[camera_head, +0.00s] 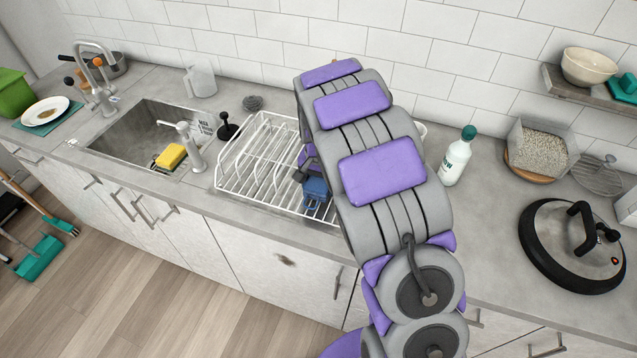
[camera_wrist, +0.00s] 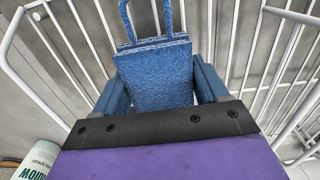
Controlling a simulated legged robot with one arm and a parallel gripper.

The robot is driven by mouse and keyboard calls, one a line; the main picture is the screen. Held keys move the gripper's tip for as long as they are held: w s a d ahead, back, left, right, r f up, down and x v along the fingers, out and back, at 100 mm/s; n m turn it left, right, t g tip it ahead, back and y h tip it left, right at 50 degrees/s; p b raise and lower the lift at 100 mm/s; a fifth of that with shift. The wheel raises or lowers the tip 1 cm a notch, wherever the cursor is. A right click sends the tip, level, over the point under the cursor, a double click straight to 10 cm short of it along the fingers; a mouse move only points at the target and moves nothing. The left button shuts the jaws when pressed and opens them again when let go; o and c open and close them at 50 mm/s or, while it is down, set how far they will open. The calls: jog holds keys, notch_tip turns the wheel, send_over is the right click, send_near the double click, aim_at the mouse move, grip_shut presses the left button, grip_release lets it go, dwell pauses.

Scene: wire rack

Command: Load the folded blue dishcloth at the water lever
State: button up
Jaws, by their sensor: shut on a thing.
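The folded blue dishcloth (camera_wrist: 155,75) fills the top middle of the wrist view, with a blue loop at its upper edge. My gripper (camera_wrist: 160,88) is shut on it, one blue-grey finger on each side. In the head view the blue cloth (camera_head: 317,188) shows at the right part of the white wire rack (camera_head: 240,170), just left of my arm, which hides part of it. I cannot tell whether it touches the rack.
White wires (camera_wrist: 90,50) surround the gripper closely. A yellow sponge (camera_head: 171,156) lies in the sink. A black plunger-like thing (camera_head: 227,127) stands between sink and rack. A white spray bottle (camera_head: 457,156) and a black-rimmed lid (camera_head: 572,245) are to the right.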

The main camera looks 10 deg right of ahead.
aim_at(321, 181)
jog(key=shift+d+f, duration=0.1)
jog(key=shift+d, duration=0.05)
jog(key=o, duration=1)
jog(key=shift+d, duration=0.35)
jog(key=shift+a, duration=0.1)
notch_tip(321, 181, up, 12)
jog(key=p, duration=0.3)
jog(key=s+r+n, duration=0.1)
jog(key=s+r, duration=0.2)
jog(key=s, duration=0.3)
jog(key=s+r+n+g, duration=0.1)
jog(key=s+r, duration=0.1)
jog(key=s, duration=0.5)
jog(key=s+r+n, duration=0.1)
jog(key=s+r, duration=0.2)
jog(key=s, duration=0.3)
jog(key=s+n, duration=0.1)
jog(key=s, duration=0.5)
jog(key=s+n, duration=0.1)
jog(key=s, duration=0.6)
jog(key=s+n, duration=0.1)
jog(key=s, duration=0.5)
jog(key=shift+s+a+f+n+g, duration=0.2)
jog(key=shift+a+f+n+g, duration=0.05)
jog(key=shift+n+g, duration=0.15)
